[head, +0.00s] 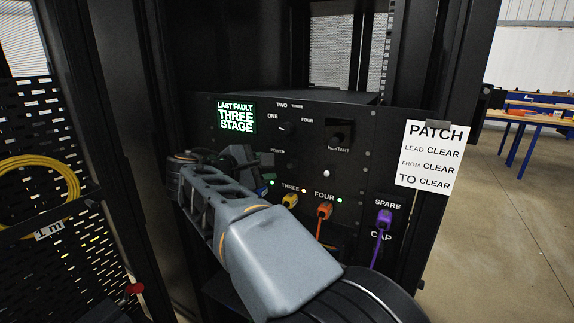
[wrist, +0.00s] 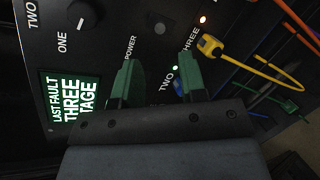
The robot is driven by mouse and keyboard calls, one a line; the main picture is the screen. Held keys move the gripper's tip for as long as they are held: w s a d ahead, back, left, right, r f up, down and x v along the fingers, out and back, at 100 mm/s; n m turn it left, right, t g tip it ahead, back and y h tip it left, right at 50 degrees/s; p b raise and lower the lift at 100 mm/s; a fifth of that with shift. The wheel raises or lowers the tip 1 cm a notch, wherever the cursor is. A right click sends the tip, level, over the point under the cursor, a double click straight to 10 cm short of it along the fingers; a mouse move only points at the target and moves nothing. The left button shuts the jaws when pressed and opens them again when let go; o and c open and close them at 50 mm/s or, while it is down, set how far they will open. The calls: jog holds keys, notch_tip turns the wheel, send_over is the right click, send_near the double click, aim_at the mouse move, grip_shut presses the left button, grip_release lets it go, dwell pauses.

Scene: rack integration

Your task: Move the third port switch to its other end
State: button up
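The black rack unit's front panel (head: 300,155) carries a row of labelled ports. The THREE label (head: 290,187) sits above a yellow plug (head: 290,200), which also shows in the wrist view (wrist: 210,45). I cannot make out the third port switch itself in either view. My gripper (wrist: 155,62) is open, its two green fingers apart with nothing seen between them. It is close to the panel, around the POWER and TWO labels, left of port three in the head view.
An orange plug (head: 324,210) and a purple plug (head: 384,218) with hanging cables are to the right. A dial (head: 288,130), a RESTART recess (head: 340,132) and a lit LAST FAULT THREE STAGE screen (head: 236,117) are above. A PATCH sheet (head: 428,155) hangs right. My arm hides the panel's lower left.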

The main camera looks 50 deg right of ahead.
aim_at(288, 165)
jog(key=x, duration=0.8)
jog(key=shift+d+f, duration=0.1)
jog(key=shift+d, duration=0.15)
jog(key=shift+c, duration=0.3)
grip_shut()
